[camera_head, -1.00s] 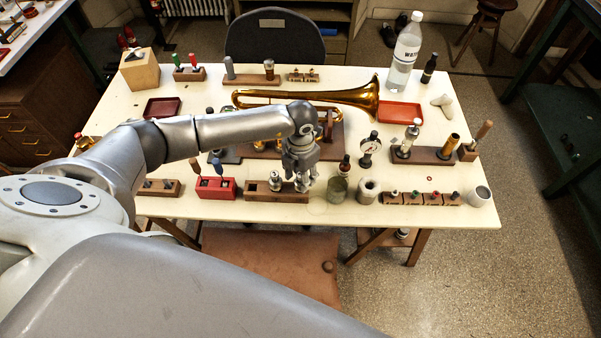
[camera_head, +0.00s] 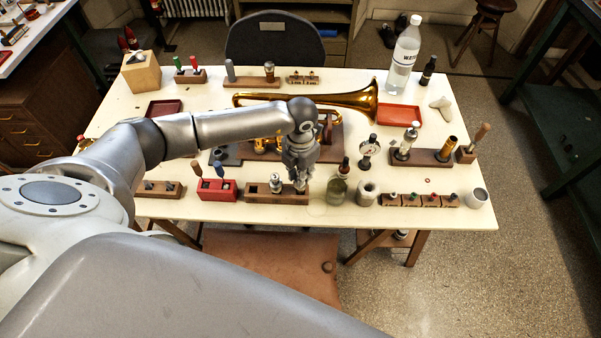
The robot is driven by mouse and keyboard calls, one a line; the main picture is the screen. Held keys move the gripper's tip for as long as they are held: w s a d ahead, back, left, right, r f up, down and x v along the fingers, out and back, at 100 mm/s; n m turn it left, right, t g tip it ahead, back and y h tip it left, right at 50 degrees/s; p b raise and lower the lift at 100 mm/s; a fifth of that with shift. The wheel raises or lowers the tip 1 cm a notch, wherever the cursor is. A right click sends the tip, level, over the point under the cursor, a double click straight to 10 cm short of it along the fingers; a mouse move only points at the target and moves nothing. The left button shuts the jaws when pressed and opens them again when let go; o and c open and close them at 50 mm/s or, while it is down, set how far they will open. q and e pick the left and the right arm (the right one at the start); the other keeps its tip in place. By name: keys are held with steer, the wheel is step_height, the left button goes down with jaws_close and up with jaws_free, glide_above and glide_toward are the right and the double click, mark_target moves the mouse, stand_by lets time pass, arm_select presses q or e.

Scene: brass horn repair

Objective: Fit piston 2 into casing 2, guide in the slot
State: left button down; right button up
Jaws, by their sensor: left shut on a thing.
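My left gripper (camera_head: 300,180) points down over the right end of a brown wooden block (camera_head: 262,196) at the table's front. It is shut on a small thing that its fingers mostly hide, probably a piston. A silver piston (camera_head: 275,182) stands upright in the same block, just left of the gripper. The brass horn (camera_head: 345,99) lies behind my arm on a brown stand, and its valve casings (camera_head: 264,145) are partly covered by my forearm. I cannot make out casing 2 or its slot. My right gripper is not in view.
A glass jar (camera_head: 337,191) and a grey cup (camera_head: 367,192) stand close to the right of the gripper. A red block (camera_head: 217,190) is to the left. A dial gauge (camera_head: 369,150) stands behind.

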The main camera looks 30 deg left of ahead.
arm_select(q)
steer(key=shift+r+p, duration=1.75)
steer(key=shift+r, duration=1)
steer(key=shift+r+p, duration=0.75)
steer(key=shift+r, duration=0.45)
